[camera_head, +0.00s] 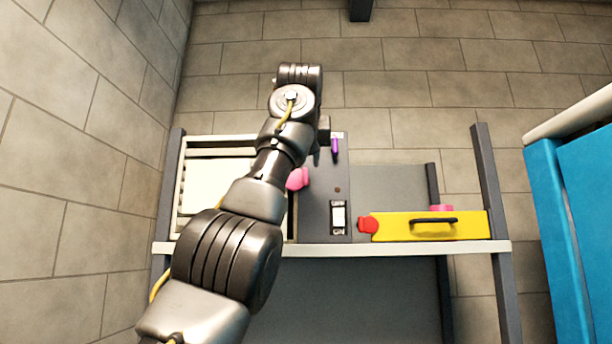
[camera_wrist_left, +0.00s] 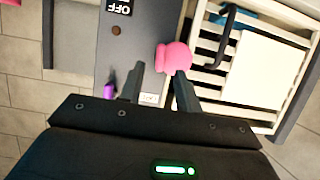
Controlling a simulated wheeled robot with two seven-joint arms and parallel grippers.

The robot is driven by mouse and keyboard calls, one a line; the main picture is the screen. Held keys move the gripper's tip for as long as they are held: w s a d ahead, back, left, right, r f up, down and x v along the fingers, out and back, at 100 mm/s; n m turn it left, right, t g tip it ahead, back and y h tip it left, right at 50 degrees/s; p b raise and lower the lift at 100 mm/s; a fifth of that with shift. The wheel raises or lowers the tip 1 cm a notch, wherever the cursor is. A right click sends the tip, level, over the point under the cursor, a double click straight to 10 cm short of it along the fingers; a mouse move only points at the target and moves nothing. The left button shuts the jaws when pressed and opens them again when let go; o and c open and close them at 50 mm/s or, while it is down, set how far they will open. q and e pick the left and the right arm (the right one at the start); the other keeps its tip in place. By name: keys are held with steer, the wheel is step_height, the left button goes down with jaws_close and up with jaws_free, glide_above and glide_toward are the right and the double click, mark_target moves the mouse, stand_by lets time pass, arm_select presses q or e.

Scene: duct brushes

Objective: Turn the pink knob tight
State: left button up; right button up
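A pink knob (camera_head: 297,179) sits on the grey panel (camera_head: 318,220) near its left edge, partly hidden by my left arm in the head view. In the left wrist view the pink knob (camera_wrist_left: 173,57) lies just beyond the fingertips. My left gripper (camera_wrist_left: 156,72) is open, with its two dark fingers apart and nothing seen between them. The knob is ahead of the fingers, near the right fingertip; I cannot tell whether they touch. In the head view the left gripper (camera_head: 322,150) is mostly hidden by its wrist. My right gripper is not in view.
The panel also carries a purple piece (camera_head: 335,146) and a switch (camera_head: 338,217); an OFF label (camera_wrist_left: 119,6) shows in the wrist view. A slatted frame (camera_head: 187,150) stands left of the panel. A yellow box (camera_head: 420,226) with a black handle lies right. A blue structure (camera_head: 560,220) stands far right.

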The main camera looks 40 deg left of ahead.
arm_select(q)
steer(key=v, duration=0.4)
steer(key=shift+s, duration=0.15)
